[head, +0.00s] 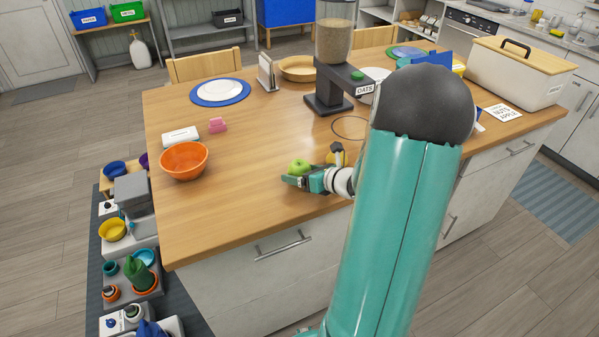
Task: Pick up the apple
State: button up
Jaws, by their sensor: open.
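A green apple (298,167) sits on the wooden table near its front edge, in the head view. My gripper (290,180) is at the apple's near side, low over the table. Its fingers point left and partly cover the lower part of the apple. The gripper is open. I cannot tell whether a finger touches the apple. My teal arm hides the table to the right of the gripper.
An orange bowl (184,161) stands at the table's left, near a pink item (217,125). A small yellow and black object (337,153) stands just behind my gripper. An oats dispenser (333,60) stands farther back. The table between bowl and apple is clear.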

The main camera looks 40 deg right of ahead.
jog(key=c, duration=1.1)
